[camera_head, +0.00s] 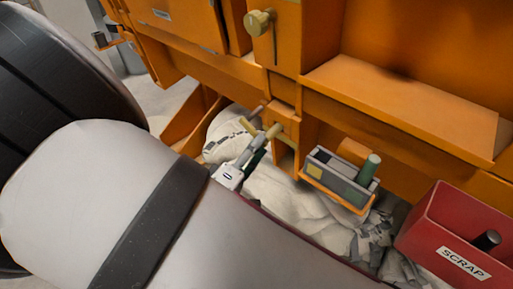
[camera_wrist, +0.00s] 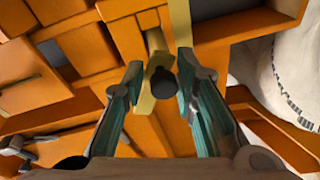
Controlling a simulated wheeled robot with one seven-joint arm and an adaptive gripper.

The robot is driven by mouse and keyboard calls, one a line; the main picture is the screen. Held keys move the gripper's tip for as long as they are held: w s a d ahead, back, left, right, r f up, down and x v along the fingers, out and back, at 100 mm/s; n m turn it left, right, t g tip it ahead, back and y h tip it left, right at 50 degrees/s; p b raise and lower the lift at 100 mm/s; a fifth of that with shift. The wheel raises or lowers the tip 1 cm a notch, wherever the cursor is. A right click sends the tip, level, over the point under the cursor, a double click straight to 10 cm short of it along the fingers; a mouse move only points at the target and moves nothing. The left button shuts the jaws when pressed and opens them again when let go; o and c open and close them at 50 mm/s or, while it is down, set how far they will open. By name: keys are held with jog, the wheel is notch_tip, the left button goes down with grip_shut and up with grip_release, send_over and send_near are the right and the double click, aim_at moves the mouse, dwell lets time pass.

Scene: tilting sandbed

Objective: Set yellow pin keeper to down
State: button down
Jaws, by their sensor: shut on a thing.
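The yellow pin keeper (camera_head: 273,131) sits on the orange frame in the middle of the head view, at the far end of my arm. In the wrist view it is a yellow piece (camera_wrist: 146,104) with a dark round end, between my fingertips. My gripper (camera_head: 248,150) reaches it from the lower left. In the wrist view my gripper (camera_wrist: 160,72) has one finger on each side of the yellow piece and is shut on it. The fingers hide part of the keeper, so its exact setting is hard to tell.
A yellow knob (camera_head: 259,23) is on the orange frame above. A grey tray (camera_head: 338,181) with a green cylinder (camera_head: 369,168) sits to the right. A red scrap bin (camera_head: 440,224) stands at lower right. White sacks (camera_head: 285,197) lie below. An orange ledge (camera_head: 400,88) juts out at upper right.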

jog(key=shift+w+a+f+m+b, duration=0.1)
jog(key=shift+a+f+m+b, duration=0.05)
jog(key=shift+f+m+b, duration=0.35)
jog(key=shift+a+r, duration=0.1)
jog(key=shift+r, duration=0.05)
jog(key=c, duration=1.5)
grip_release()
jog(key=shift+w, duration=0.1)
jog(key=shift+o, duration=0.2)
jog(key=v, duration=1.2)
